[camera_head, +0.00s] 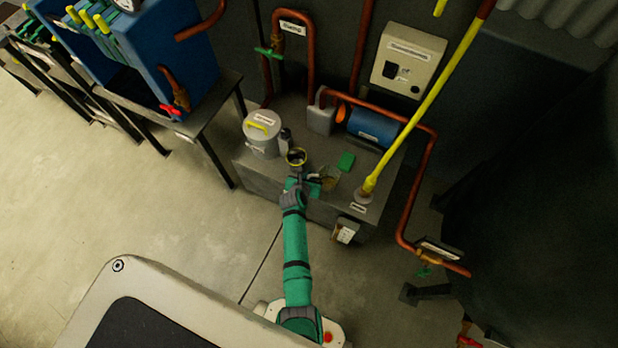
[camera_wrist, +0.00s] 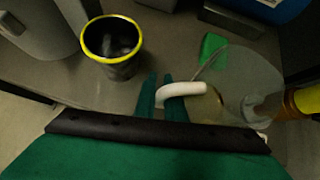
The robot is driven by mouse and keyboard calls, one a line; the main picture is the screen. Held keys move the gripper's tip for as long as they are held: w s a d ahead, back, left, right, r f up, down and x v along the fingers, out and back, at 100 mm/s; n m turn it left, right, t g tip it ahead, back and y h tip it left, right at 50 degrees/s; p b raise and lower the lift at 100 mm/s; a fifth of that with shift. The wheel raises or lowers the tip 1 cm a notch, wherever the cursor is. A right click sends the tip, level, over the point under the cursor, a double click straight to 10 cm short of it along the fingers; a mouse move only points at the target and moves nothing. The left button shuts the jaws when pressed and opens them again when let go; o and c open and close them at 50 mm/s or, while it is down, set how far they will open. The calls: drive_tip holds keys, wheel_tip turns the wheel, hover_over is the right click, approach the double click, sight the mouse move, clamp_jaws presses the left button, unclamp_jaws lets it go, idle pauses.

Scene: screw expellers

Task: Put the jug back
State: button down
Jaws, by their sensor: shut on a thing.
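The jug (camera_head: 330,177) is clear, with something yellowish low inside it, at the front of the grey bench. In the wrist view the jug (camera_wrist: 240,78) is at the right, with a white curved handle (camera_wrist: 183,90) toward my fingers. My gripper (camera_head: 304,184) is shut on the jug's handle; its green fingers (camera_wrist: 165,97) show beside it in the wrist view. The jug looks upright. I cannot tell whether its base touches the bench.
A dark cup with a yellow rim (camera_head: 297,157) stands just behind my gripper. A yellow pole (camera_head: 420,112) rises at the right beside the jug.

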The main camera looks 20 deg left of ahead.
drive_tip(key=shift+w+a+f, duration=0.1)
drive_tip(key=shift+w+f, duration=0.05)
drive_tip(key=shift+a+f, duration=0.15)
drive_tip(key=shift+f, duration=0.65)
drive_tip(key=shift+a+f, duration=0.1)
drive_tip(key=shift+f, duration=0.7)
drive_tip(key=c, duration=1.8)
unclamp_jaws()
drive_tip(key=shift+w+d, duration=0.1)
drive_tip(key=shift+s+d+r, duration=0.1)
drive_tip(key=shift+s+r, duration=0.15)
drive_tip(key=shift+s, duration=0.15)
drive_tip(key=v, duration=1.1)
drive_tip(key=shift+r, duration=0.15)
